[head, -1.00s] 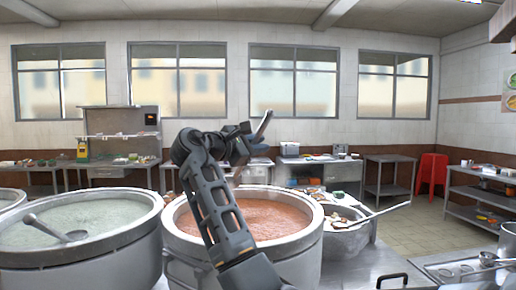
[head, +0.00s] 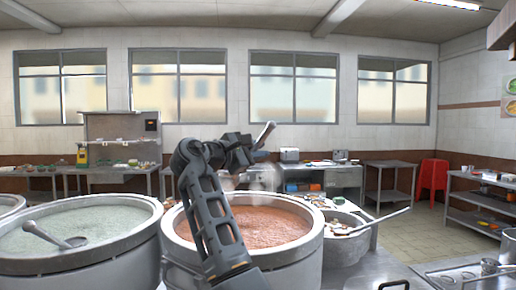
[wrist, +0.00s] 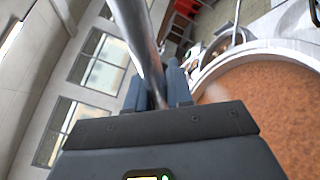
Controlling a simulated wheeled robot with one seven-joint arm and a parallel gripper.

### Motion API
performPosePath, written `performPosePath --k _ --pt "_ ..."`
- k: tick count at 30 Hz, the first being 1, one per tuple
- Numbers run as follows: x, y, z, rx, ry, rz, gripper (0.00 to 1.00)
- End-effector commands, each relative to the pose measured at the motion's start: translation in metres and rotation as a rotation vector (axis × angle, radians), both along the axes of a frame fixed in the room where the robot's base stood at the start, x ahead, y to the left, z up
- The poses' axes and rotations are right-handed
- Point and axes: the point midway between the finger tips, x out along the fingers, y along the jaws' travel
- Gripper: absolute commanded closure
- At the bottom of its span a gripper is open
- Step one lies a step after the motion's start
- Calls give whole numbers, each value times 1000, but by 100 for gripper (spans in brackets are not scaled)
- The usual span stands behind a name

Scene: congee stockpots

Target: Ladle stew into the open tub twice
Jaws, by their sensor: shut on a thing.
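My gripper (head: 247,150) is above the back part of the big pot of orange-red stew (head: 265,228). It is shut on a metal ladle handle (head: 265,134), which slants up to the right. In the wrist view the handle (wrist: 138,42) runs between the fingers (wrist: 162,88), and the stew (wrist: 265,105) fills the right side. The ladle's bowl is hidden in both views, so I cannot tell whether it holds stew. I cannot make out the open tub for certain.
A pot of pale green congee (head: 85,228) with a ladle (head: 52,234) stands on the left. A smaller pot (head: 347,246) with a long-handled utensil (head: 385,219) is on the right. A metal counter with a dark handle (head: 394,284) lies at the front right.

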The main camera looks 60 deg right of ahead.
Motion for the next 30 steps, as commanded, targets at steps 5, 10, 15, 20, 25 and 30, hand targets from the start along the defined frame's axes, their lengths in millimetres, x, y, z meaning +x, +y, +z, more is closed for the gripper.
performPosePath --k 5,10,15,20,25,30 --pt "0 1 2 -1 1 1 100" --pt "-4 8 0 -3 3 10 100" --pt "-12 20 0 -2 3 27 100" --pt "-21 34 0 -1 5 46 100" --pt "-30 49 0 -1 6 65 100" --pt "-39 64 1 -2 7 86 100"
